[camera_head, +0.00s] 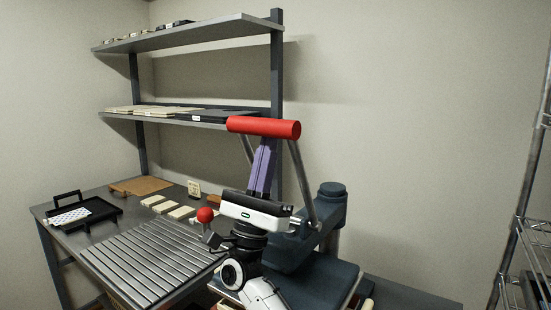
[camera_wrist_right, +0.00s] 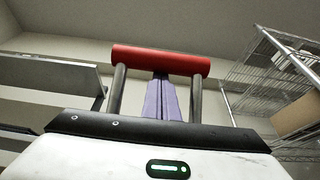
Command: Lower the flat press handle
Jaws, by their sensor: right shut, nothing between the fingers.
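The press handle is a red cylindrical bar (camera_head: 264,128) on two grey metal rods, raised above the dark blue press (camera_head: 331,203). The bar also shows across the top of the right wrist view (camera_wrist_right: 160,60), with a rod at each side. My right gripper (camera_head: 266,142) points up with its purple fingers shut and empty. The fingers (camera_wrist_right: 161,82) lie between the two rods, and their tips meet the bar's lower edge in both pictures. I cannot tell whether they touch it. My left gripper is not in view.
A grey workbench holds a slatted plate (camera_head: 150,262), a black tray (camera_head: 82,215), several pale tiles (camera_head: 167,207) and a red ball knob (camera_head: 205,215). Shelves (camera_head: 190,117) stand behind on the left. A wire rack (camera_head: 535,235) is at the right edge.

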